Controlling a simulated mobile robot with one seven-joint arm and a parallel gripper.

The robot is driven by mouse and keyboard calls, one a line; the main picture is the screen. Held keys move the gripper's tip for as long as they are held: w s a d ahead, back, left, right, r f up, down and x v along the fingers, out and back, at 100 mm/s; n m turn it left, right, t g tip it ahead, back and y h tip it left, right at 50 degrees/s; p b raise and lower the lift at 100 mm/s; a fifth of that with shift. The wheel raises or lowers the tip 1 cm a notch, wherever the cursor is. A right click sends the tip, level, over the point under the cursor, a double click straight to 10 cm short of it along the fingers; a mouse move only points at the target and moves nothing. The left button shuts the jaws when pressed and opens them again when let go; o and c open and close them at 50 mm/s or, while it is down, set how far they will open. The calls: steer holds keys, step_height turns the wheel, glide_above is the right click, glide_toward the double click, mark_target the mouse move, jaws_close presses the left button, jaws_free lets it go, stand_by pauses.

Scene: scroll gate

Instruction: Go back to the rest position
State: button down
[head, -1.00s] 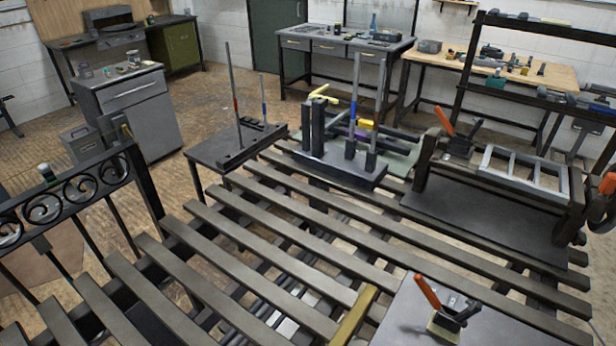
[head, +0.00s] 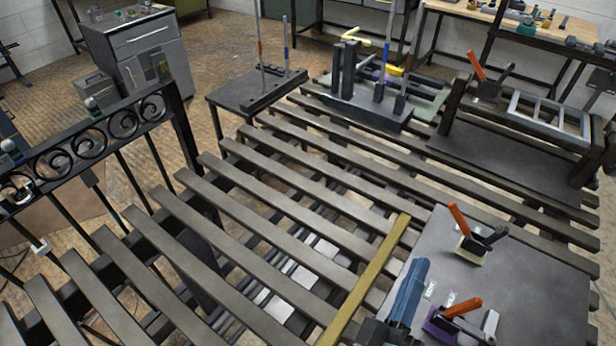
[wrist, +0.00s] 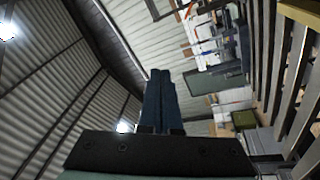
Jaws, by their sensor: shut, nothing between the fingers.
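My gripper (head: 417,265) shows at the lower right of the head view. Its blue fingers are together and point up the picture, over the left edge of a grey plate (head: 540,265). In the wrist view my gripper (wrist: 160,74) has its two dark blue fingers side by side with nothing between them. That view looks past the fingers at the corrugated wall and roof, with the room lying sideways. Whether my gripper touches anything below it cannot be told.
A slatted bench (head: 262,200) fills the middle. Two orange-handled clamps (head: 478,240) (head: 460,318) stand on the plate, the nearer close to my gripper. A yellow bar (head: 372,275) lies left of it. A black scroll panel (head: 95,145) stands left; upright posts (head: 370,95) stand behind.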

steer(key=w+a+r+m+t+y, duration=0.1)
steer(key=w+a+r+t+y, duration=0.15)
steer(key=r, duration=0.55)
steer(key=w+a+r+t+y, duration=0.1)
steer(key=w+r, duration=0.2)
steer(key=r, duration=0.6)
steer(key=w+a+r+m+t+y, duration=0.1)
steer(key=w+r+t, duration=0.1)
steer(key=r, duration=0.6)
steer(key=s+a+r+m+t+y, duration=0.1)
steer(key=s+a+r, duration=0.1)
steer(key=r, duration=0.5)
steer(key=s+a+r+m+t+y, duration=0.1)
steer(key=s+a+r+y, duration=0.1)
steer(key=a+r, duration=0.3)
steer(key=s+a+r+m+t+y, duration=0.2)
steer(key=s+a+r, duration=0.1)
steer(key=r, duration=0.6)
steer(key=shift+s+a+r, duration=0.2)
steer(key=shift+s+a, duration=0.1)
steer(key=shift+y, duration=0.25)
